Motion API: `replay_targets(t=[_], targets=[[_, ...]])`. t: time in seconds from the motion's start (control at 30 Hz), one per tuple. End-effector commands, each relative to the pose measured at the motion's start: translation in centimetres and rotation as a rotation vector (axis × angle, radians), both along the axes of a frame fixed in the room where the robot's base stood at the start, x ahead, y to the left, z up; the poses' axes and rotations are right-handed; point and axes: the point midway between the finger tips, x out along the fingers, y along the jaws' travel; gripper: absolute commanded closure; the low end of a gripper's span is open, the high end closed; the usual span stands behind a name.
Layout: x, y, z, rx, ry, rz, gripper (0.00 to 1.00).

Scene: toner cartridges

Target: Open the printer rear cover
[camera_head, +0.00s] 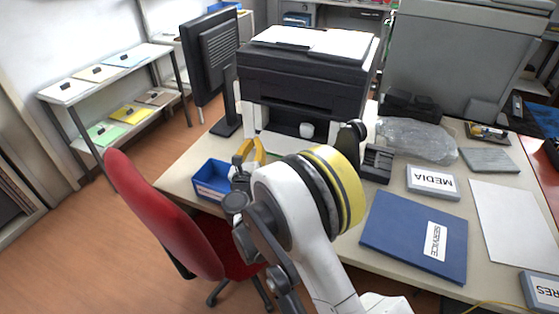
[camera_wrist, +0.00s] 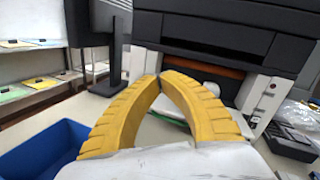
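The printer (camera_head: 300,82) stands at the back of the desk, with a black upper body and white lower side posts. It fills the upper right of the wrist view (camera_wrist: 225,35). Below its black body is a recess with an orange-brown strip (camera_wrist: 205,67) and a whitish rounded part. I cannot tell which panel is the rear cover. My gripper (camera_head: 250,146) is in front of the printer's lower left side. In the wrist view its yellow fingers (camera_wrist: 160,78) arch together with tips meeting, and nothing shows between them. The fingers hide part of the recess.
A blue bin (camera_head: 213,180) stands left of my gripper, near the desk edge. A monitor (camera_head: 210,55) is left of the printer. A clear plastic bag (camera_head: 415,140), a MEDIA box (camera_head: 433,182) and a blue SERVICE binder (camera_head: 415,235) lie right. A red chair (camera_head: 165,215) stands at front left.

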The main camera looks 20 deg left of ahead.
Motion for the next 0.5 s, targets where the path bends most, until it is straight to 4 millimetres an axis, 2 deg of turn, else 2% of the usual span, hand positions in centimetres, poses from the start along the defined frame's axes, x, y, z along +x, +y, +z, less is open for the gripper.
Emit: replay_targets(t=[0.03, 0.1, 0.2, 0.3, 0.37, 0.5], targets=[[0.2, -2.2, -2.2, 0.084, 0.091, -0.079, 1.00], [-0.1, -4.8, -5.5, 0.178, 0.213, -0.181, 1.00], [-0.9, -7.0, -9.3, 0.260, 0.343, -0.280, 1.00], [-1.6, -8.0, -11.4, 0.298, 0.415, -0.333, 1.00], [-1.8, -8.3, -12.0, 0.308, 0.437, -0.348, 1.00], [-0.8, -8.6, -12.9, 0.315, 0.446, -0.356, 1.00]])
